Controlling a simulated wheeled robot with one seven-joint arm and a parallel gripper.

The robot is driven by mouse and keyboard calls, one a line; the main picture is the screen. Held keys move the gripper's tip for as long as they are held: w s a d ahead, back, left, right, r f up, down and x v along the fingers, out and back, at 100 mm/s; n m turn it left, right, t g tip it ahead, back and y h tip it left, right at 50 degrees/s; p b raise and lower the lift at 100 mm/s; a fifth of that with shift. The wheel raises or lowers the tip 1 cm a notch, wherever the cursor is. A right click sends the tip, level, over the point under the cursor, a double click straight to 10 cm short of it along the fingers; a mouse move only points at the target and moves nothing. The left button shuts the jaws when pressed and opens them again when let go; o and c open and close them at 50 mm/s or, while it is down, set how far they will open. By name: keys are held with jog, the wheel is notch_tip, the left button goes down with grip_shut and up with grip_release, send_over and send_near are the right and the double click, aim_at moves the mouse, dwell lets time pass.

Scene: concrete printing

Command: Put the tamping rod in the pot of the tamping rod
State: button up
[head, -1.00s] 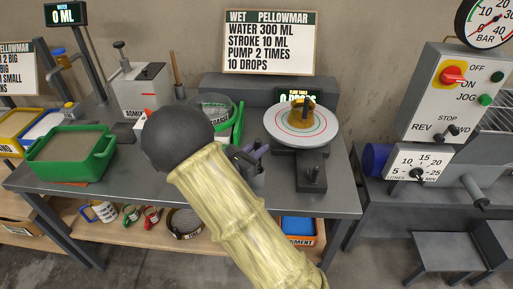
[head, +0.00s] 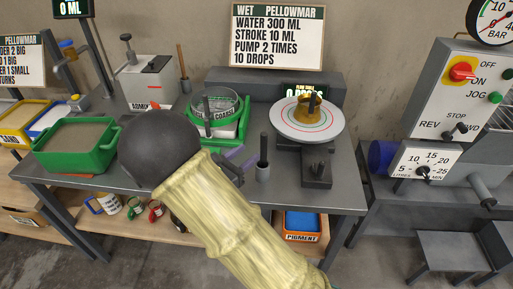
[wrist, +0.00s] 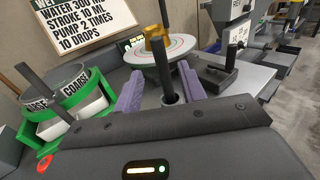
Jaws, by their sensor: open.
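The tamping rod (head: 263,146), a slim dark bar, stands upright in its small dark pot (head: 262,173) on the grey bench, left of the flow table. In the wrist view the rod (wrist: 162,55) rises from the pot rim (wrist: 172,99) and appears between the two purple fingers. My gripper (wrist: 160,90) is open, its fingers apart on either side of the rod in that view, touching nothing that I can make out. In the head view a purple finger shows left of the pot, and my arm hides most of the gripper.
The flow table (head: 290,131) with a brass mould (head: 306,105) stands right of the pot. Green-framed sieves (head: 225,125) with a dark upright post are behind my arm. A green sand tub (head: 100,152) is at left. Bare bench lies around the pot.

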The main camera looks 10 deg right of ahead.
jog(key=v, duration=0.4)
dwell(0.4)
jog(key=s+d+f+m+g+y, duration=0.1)
jog(key=s+d+m+g+y, duration=0.3)
jog(key=s+m+y, duration=0.3)
jog(key=s+d+f+m+g+y, duration=0.2)
jog(key=s+d+m+g+y, duration=0.2)
jog(key=m, duration=1.4)
jog(key=s+d+y, duration=0.1)
jog(key=s+y, duration=0.1)
jog(key=y, duration=0.1)
jog(key=shift+s+d+y, duration=0.3)
jog(key=shift+s+d, duration=0.1)
